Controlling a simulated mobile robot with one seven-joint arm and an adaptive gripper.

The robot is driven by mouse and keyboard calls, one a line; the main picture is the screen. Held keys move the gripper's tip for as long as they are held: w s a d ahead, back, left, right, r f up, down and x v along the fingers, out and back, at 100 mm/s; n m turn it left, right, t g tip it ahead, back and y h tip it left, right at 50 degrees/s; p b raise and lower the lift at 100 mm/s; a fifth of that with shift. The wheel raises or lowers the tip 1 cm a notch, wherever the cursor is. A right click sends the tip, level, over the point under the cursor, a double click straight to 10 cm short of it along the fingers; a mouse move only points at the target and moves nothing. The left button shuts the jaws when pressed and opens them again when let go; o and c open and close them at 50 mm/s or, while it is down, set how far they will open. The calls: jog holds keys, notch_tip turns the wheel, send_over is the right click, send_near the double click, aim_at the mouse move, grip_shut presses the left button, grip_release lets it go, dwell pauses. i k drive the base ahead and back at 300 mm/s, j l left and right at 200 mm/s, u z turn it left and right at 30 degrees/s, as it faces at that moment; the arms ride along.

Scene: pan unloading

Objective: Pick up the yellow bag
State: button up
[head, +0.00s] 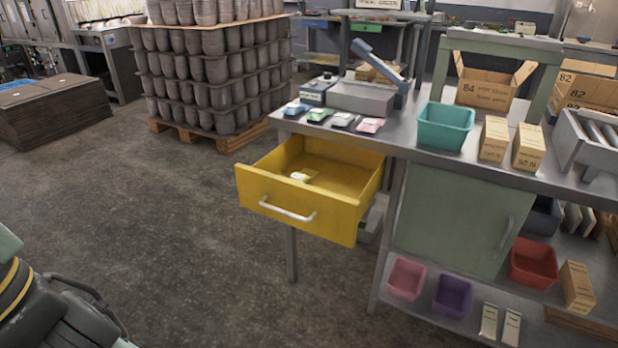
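Similar small bags lie in a row on the workbench above: a blue one (296,109), a green one (320,115), a white one (342,120) and a pink one (370,126). None of these looks yellow. Dark parts of my own arm show at the lower left, well away from the drawer. My gripper's fingertips are not visible.
The drawer juts out left from under the metal workbench (411,143). A teal bin (445,126) and small cardboard boxes (494,139) stand on it. A green cabinet (450,222) is below. Stacked pots (212,77) stand behind. The floor left of the drawer is clear.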

aim_at(305, 175)
jog(key=i+l+u, duration=0.1)
jog(key=l, duration=0.5)
jog(key=i+l+u, duration=0.15)
jog(key=l, duration=0.5)
jog(key=i+l+u, duration=0.1)
jog(key=l, duration=0.35)
jog(key=i+l+u, duration=0.1)
jog(key=l, duration=0.3)
jog(key=i+j, duration=0.1)
jog(key=i, duration=0.05)
